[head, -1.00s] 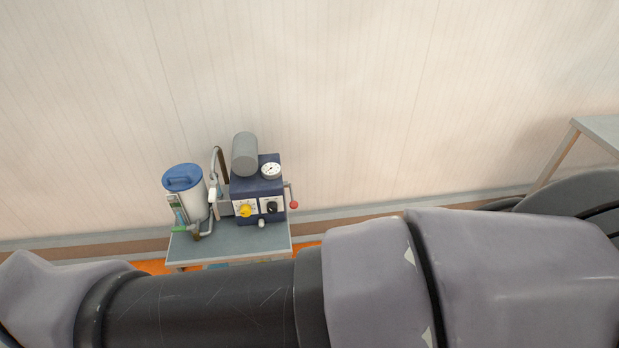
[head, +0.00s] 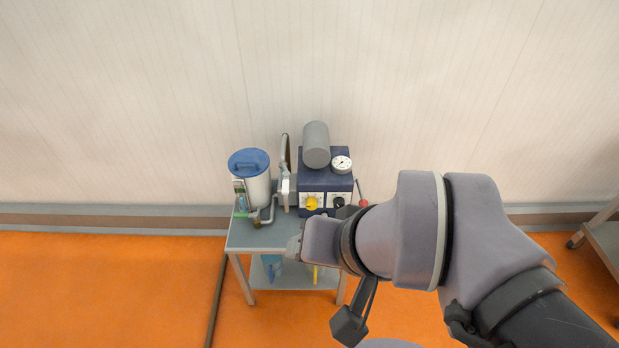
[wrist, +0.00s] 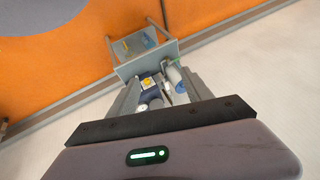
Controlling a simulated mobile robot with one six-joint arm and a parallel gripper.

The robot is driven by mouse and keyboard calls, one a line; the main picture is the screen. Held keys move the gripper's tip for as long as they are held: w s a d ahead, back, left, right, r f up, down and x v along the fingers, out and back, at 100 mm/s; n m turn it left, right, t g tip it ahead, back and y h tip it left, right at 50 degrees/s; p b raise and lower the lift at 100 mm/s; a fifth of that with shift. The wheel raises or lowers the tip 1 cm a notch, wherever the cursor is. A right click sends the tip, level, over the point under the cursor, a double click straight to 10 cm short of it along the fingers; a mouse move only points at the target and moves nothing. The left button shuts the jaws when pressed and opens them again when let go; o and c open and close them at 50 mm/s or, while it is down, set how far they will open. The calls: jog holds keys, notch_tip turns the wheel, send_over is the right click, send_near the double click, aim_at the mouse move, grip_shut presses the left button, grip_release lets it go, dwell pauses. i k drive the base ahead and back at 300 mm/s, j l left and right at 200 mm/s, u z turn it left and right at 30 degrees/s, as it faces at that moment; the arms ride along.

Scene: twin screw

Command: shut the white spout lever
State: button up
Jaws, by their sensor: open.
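In the head view a white part (head: 287,188), which looks like the spout lever, stands upright on the pipework between the white canister (head: 258,190) and the dark blue machine (head: 324,172). It is too small to tell its exact setting. My gripper (head: 296,241) is in front of and below the machine, over the front of the small table, apart from the white part. In the wrist view my gripper (wrist: 162,79) is open and empty, its two fingers pointing toward the table with the machine and canister between them, some distance off.
The machine carries a yellow knob (head: 312,203), a gauge (head: 342,164), a grey cylinder (head: 316,145) and a red-tipped handle (head: 363,203). The small grey table (head: 245,238) stands near the wall. The orange floor (head: 110,285) to its left is clear. Another table (head: 605,238) is at far right.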

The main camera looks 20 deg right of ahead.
aim_at(286, 174)
jog(key=i+l, duration=0.2)
jog(key=i, duration=0.3)
jog(key=i+l+u, duration=0.1)
jog(key=i+l, duration=0.15)
jog(key=i, duration=0.25)
